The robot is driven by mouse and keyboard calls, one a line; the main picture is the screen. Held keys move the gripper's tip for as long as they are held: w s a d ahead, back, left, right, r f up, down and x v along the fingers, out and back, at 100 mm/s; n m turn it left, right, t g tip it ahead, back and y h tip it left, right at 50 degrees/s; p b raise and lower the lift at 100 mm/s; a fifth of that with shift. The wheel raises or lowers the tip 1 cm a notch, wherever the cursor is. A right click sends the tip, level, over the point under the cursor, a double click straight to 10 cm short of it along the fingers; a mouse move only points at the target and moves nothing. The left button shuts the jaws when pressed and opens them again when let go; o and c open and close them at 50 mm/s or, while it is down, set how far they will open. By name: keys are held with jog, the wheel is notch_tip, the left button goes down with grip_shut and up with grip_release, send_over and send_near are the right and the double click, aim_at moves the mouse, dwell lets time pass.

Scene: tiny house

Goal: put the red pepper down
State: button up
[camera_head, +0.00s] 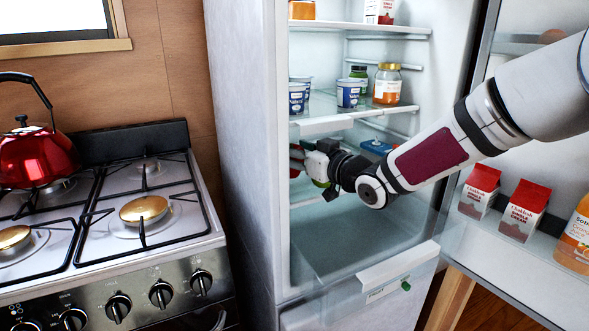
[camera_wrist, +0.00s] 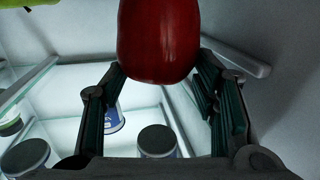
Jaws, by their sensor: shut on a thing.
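The red pepper (camera_wrist: 158,40) fills the top middle of the wrist view, glossy and dark red, between the two fingers. My gripper (camera_wrist: 160,72) is shut on it. In the head view my gripper (camera_head: 312,165) reaches into the open fridge, below the middle shelf and near the left wall. Only a red sliver of the pepper (camera_head: 295,157) shows there, partly hidden by the fridge's edge and the gripper. I cannot tell whether the pepper touches a surface.
The fridge's middle shelf (camera_head: 335,117) holds yogurt tubs (camera_head: 348,93) and jars (camera_head: 387,84). A blue package (camera_head: 377,146) lies behind my arm. The open door holds red-and-white cartons (camera_head: 523,211). A stove (camera_head: 150,262) with a red kettle (camera_head: 38,157) stands left.

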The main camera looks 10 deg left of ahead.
aim_at(294, 177)
jog(key=shift+w+a+f+b, duration=0.15)
jog(key=shift+f+b, duration=0.7)
jog(key=shift+f, duration=1.3)
jog(key=shift+f, duration=0.2)
jog(key=o, duration=1.3)
jog(key=shift+c, duration=0.2)
jog(key=shift+r, duration=0.1)
